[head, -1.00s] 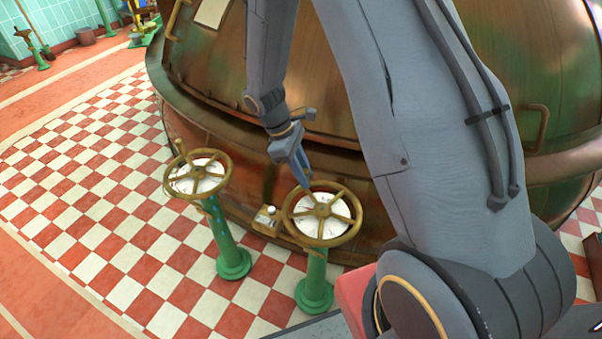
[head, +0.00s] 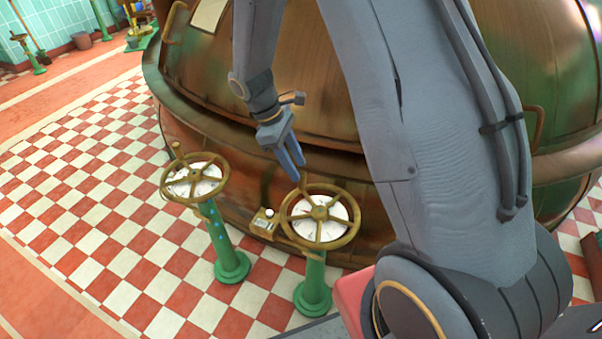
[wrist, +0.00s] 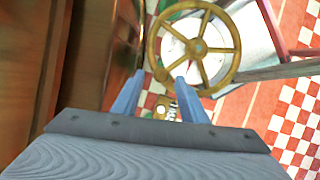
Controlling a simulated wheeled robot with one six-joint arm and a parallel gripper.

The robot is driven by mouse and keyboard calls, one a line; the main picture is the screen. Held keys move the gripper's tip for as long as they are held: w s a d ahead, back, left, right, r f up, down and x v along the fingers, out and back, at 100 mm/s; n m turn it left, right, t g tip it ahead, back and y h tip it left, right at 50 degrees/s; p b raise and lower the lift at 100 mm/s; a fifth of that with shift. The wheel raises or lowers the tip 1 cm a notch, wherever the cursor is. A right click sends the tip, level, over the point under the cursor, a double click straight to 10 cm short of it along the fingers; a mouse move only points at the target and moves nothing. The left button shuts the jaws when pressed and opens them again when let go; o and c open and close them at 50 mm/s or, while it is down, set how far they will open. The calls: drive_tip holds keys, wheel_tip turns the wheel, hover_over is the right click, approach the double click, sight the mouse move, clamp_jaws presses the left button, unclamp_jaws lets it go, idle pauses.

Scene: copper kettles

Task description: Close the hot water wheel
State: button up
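Two brass handwheels stand on green posts in the head view, a left wheel (head: 194,181) and a right wheel (head: 320,213). Each has a white dial under its spokes. I cannot read which one is hot water. Small blue marks show on the left post (head: 217,232). My gripper (head: 296,172) is just above the far rim of the right wheel, near its upright handle peg (head: 304,185). In the wrist view the gripper (wrist: 160,77) has its two blue fingers apart, with a spoked wheel (wrist: 198,47) beyond the tips. The peg (wrist: 163,75) appears between the fingertips; contact is unclear.
A large copper kettle (head: 300,110) stands close behind both wheels and my gripper. A small brass box with a white knob (head: 264,221) sits between the posts. The checkered floor (head: 90,190) to the left is clear.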

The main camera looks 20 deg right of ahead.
drive_tip(key=v, duration=0.3)
drive_tip(key=shift+d, duration=0.1)
idle(0.3)
drive_tip(key=s+r+m+t+y+p, duration=0.1)
drive_tip(key=s+r+m+y+p, duration=0.1)
drive_tip(key=s+r+m, duration=0.3)
drive_tip(key=s+r+m+t+y+p, duration=0.1)
drive_tip(key=s+r+m, duration=0.5)
drive_tip(key=s, duration=0.7)
drive_tip(key=shift+r+t+y+p, duration=0.35)
drive_tip(key=shift+r+p, duration=0.2)
drive_tip(key=shift+r, duration=0.3)
drive_tip(key=shift+s+d, duration=0.1)
drive_tip(key=shift+d, duration=0.05)
